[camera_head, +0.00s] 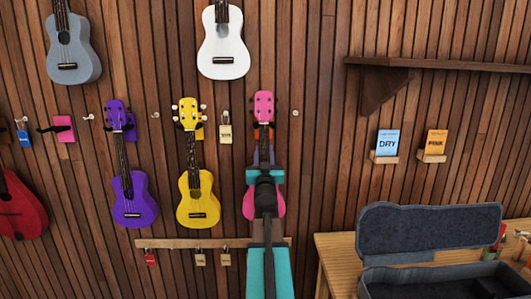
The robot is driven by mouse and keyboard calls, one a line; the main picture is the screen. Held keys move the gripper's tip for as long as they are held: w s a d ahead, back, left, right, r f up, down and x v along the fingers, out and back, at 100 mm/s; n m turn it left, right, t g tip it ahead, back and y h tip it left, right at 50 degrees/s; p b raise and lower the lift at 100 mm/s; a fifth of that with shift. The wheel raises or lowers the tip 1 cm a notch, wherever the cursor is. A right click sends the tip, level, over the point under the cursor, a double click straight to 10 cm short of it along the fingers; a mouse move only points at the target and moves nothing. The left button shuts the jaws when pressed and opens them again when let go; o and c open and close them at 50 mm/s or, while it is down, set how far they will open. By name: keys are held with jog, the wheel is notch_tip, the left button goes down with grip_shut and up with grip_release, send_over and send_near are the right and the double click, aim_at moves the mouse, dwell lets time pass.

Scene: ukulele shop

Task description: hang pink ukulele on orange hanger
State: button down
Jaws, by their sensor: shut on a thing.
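The pink ukulele (264,106) is upright against the slatted wood wall, right of the yellow ukulele. Its headstock shows above my gripper, and the sides of its pink body show behind my arm. My gripper (264,174), with teal fingers, is shut on the ukulele around its neck, just above the body. A small patch of orange (257,131) shows just under the headstock, perhaps the orange hanger's card. The hanger's prongs are hidden, so I cannot tell whether the headstock rests on them.
A purple ukulele (134,196) and a yellow ukulele (198,196) hang to the left. White (223,45) and grey (72,50) ones hang above. A wooden rail (190,243) runs below. An open case (425,230) lies on a table (338,250) at right.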

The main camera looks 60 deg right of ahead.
aim_at(265, 156)
jog(key=shift+s+f+b, duration=0.1)
jog(key=shift+f+b, duration=0.6)
jog(key=shift+f, duration=0.15)
jog(key=c, duration=1.2)
grip_release()
jog(key=shift+s+a, duration=0.1)
jog(key=shift+s, duration=0.05)
jog(key=shift+s+a, duration=0.5)
jog(key=shift+a, duration=0.2)
jog(key=shift+s+a+b, duration=0.1)
jog(key=shift+b, duration=0.2)
jog(key=shift+s+a, duration=0.65)
jog(key=shift+a, duration=0.25)
